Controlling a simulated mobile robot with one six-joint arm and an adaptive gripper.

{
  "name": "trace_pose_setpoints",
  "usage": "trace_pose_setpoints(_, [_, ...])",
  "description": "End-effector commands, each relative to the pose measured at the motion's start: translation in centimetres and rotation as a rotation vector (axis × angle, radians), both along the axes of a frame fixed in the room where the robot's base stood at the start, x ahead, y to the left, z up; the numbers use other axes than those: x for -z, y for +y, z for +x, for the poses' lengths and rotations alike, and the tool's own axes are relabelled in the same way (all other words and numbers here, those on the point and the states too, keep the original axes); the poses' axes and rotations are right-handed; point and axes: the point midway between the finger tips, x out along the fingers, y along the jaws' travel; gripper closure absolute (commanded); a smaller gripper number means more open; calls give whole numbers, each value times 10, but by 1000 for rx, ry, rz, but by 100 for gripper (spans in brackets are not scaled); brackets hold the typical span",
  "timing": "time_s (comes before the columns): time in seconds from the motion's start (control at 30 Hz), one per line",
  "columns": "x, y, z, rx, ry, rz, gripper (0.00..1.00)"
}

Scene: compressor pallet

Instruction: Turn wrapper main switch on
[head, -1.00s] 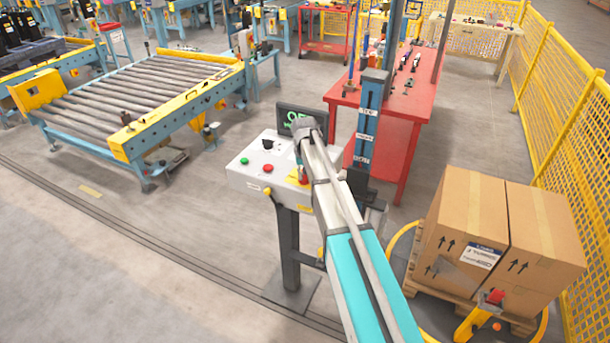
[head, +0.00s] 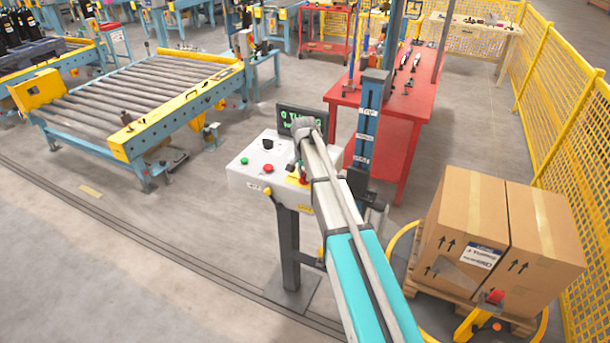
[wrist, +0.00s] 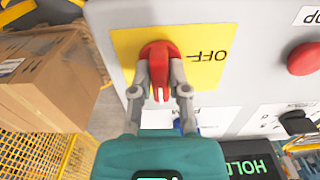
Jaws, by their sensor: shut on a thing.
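The wrapper's main switch is a red rotary handle (wrist: 158,52) on a yellow plate (wrist: 125,42), with the word OFF beside it in the wrist view. My gripper (wrist: 161,90) is shut on the red handle, one finger on each side. In the head view, the switch's yellow plate (head: 291,181) shows at the right end of the grey control panel (head: 245,178), partly behind my arm.
A red button (wrist: 304,58) is close beside the switch plate. A black display (wrist: 250,162) reads HOLD in the wrist view. Cartons (head: 468,235) on a pallet stand to the right in the head view. A red table (head: 400,105) is behind the panel.

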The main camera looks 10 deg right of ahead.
Motion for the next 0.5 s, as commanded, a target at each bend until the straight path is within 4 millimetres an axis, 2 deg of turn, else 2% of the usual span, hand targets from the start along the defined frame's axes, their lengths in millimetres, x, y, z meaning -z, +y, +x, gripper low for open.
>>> trace_pose_setpoints(0.27, [0, -1, -2, 3, 3, -1, 100])
trace_pose_setpoints(0.3, [0, -1, -2, 3, 4, -2, 75])
trace_pose_setpoints(0.47, [0, -1, -1, 2, 3, -1, 45])
trace_pose_setpoints(0.5, [0, -1, -1, 1, 2, -1, 44])
